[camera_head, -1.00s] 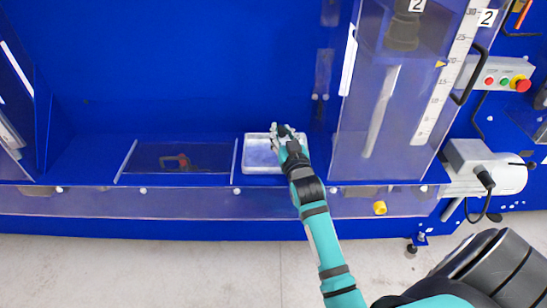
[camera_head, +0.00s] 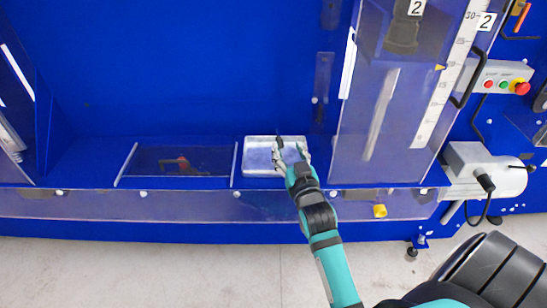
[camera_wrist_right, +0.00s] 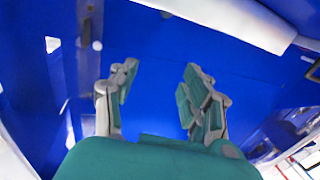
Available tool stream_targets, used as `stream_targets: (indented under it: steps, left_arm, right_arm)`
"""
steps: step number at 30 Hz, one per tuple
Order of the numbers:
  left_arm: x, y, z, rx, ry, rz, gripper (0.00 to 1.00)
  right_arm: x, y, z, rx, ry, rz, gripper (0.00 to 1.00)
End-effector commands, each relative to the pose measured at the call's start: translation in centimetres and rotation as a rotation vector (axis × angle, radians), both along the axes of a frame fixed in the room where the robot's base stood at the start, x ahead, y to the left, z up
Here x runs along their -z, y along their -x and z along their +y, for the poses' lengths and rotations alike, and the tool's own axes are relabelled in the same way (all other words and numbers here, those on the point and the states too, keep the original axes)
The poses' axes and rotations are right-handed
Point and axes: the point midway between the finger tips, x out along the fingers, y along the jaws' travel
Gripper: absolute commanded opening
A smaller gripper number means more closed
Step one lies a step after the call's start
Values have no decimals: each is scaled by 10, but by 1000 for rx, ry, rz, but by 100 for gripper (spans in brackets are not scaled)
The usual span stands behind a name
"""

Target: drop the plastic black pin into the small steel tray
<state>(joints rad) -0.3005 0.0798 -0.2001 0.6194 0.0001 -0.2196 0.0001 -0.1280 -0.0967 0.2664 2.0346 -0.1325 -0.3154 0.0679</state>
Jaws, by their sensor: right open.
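The small steel tray (camera_head: 252,158) is a shallow silver rectangle on the blue ledge near the middle of the head view. My right gripper (camera_head: 290,154) is over its right half with the fingers spread. In the wrist view the right gripper (camera_wrist_right: 160,82) also shows open, with nothing visible between its green-padded fingers. A small dark upright shape shows at the tray's far edge by the left fingertip; I cannot tell whether it is the black pin or part of the gripper. I cannot make out the pin clearly anywhere else. My left gripper is not in view.
A dark recessed window (camera_head: 150,160) with a red and black item (camera_head: 183,165) inside lies left of the tray. A clear panel with a scale (camera_head: 440,100) stands to the right. A low clear rail (camera_head: 200,205) runs along the front.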

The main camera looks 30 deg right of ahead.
Motion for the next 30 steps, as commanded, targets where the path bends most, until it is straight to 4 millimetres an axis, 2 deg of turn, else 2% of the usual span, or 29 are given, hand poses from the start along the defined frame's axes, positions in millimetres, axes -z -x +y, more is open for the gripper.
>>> stream_targets:
  steps: [3, 9, 26, 30]
  left_arm:
    - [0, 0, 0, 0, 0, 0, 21]
    - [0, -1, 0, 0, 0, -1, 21]
    - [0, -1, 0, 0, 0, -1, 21]
    - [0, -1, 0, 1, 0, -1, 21]
  right_arm:
    - [1, 24, 8, 0, 0, 1, 49]
    - [0, 47, 15, 0, 0, 1, 49]
    - [1, 52, 18, -2, 0, 4, 49]
    - [18, 57, 29, -36, -16, 106, 49]
